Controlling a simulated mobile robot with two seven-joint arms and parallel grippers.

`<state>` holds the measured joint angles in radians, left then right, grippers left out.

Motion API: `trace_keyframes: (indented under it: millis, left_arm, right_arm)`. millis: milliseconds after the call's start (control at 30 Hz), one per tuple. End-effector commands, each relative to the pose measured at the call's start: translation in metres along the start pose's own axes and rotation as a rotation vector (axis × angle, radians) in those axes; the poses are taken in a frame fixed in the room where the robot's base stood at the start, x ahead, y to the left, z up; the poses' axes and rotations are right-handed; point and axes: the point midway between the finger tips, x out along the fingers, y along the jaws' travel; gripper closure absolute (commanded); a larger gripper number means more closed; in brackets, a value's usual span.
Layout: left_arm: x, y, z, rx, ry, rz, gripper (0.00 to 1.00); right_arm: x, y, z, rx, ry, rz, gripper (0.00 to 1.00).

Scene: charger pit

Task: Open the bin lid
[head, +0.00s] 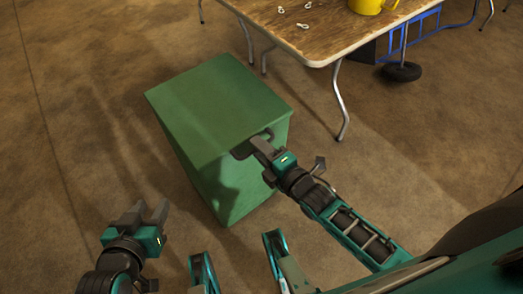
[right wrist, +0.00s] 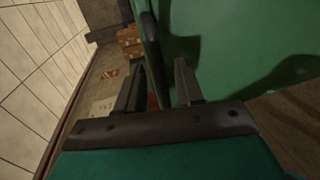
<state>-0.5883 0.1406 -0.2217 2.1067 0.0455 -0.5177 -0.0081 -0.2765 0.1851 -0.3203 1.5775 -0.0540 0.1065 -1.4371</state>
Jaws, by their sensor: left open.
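The green bin (head: 226,190) stands on the floor with its flat green lid (head: 215,105) down on top. A dark handle (head: 268,132) sits at the lid's near right edge; in the right wrist view the handle (right wrist: 152,38) shows just beyond the fingertips. My right gripper (head: 249,147) is at the bin's edge by the handle. In the right wrist view its fingers (right wrist: 160,75) are apart, with nothing clearly held between them. Whether a finger touches the handle I cannot tell. My left gripper (head: 151,209) is open and empty, left of the bin above the floor.
A wooden folding table (head: 330,30) with metal legs stands behind and right of the bin, with a yellow container (head: 368,5) and small pale pieces on it. A blue cart frame with a black wheel (head: 401,71) is beyond. The floor left of the bin is clear.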

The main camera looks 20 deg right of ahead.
Motion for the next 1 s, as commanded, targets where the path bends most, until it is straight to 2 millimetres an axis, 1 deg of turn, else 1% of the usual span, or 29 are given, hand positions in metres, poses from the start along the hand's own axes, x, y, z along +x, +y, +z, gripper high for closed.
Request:
trace_keyframes:
  millis: [200,233,600,1000]
  left_arm:
    - [0.0008,-0.0001,-0.0019,0.002,0.003,0.000,0.57]
    - [0.0008,-0.0001,-0.0018,0.002,0.003,0.000,0.57]
    - [0.0012,-0.0009,0.0005,0.007,-0.002,0.000,0.57]
    - [0.0012,-0.0011,0.0008,0.008,-0.003,0.000,0.57]
  right_arm:
    - [0.0002,0.0000,-0.0003,0.000,0.000,-0.001,0.63]
    - [0.0002,0.0000,-0.0003,0.001,0.000,-0.001,0.65]
    - [-0.0001,0.0000,-0.0003,0.000,0.000,0.000,1.00]
    - [-0.0002,0.0000,-0.0002,0.000,0.000,0.000,1.00]
